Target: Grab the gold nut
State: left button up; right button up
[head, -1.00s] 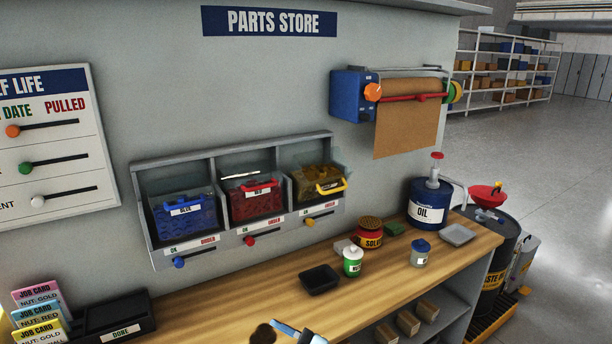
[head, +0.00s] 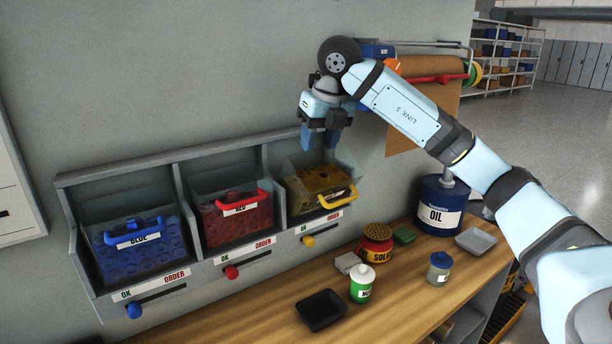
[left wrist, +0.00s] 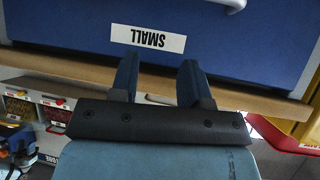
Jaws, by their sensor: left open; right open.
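The gold bin (head: 318,187) is the rightmost of three wall bins in the head view. Its yellow handle (head: 338,197) is at the front, and its clear lid (head: 310,168) looks tilted up. Single gold nuts inside cannot be made out clearly. My right gripper (head: 322,150) points down just above this bin, open, with its blue fingers over the bin's back part. Whether it touches anything cannot be told. My left gripper (left wrist: 157,75) shows in the left wrist view, open and empty, in front of a blue drawer (left wrist: 225,55) labelled SMALL.
The blue bin (head: 140,245) and red bin (head: 236,218) stand left of the gold one. The wooden bench (head: 275,325) below holds a black tray (head: 321,310), a green-and-white bottle (head: 362,285), a solvent can (head: 376,244) and an oil drum (head: 438,205). A paper roll (head: 425,85) hangs behind my right arm.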

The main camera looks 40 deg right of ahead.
jog(key=d+r+m+h, duration=0.1)
jog(key=d+r, duration=0.1)
jog(key=d, duration=0.1)
send_over(323, 175)
jog(key=s, duration=0.2)
jog(key=f, duration=0.4)
jog(key=a+f, duration=0.1)
jog(key=f, duration=0.2)
jog(key=shift+w, duration=0.15)
jog(key=shift+d+p+x, duration=0.15)
jog(key=shift+p+x, duration=0.2)
jog(key=shift+x, duration=1.05)
jog(key=shift+d+p+x, duration=0.15)
jog(key=shift+p+x, duration=0.15)
jog(key=shift+x, duration=1.15)
jog(key=shift+r, duration=0.1)
jog(key=c, duration=0.7)
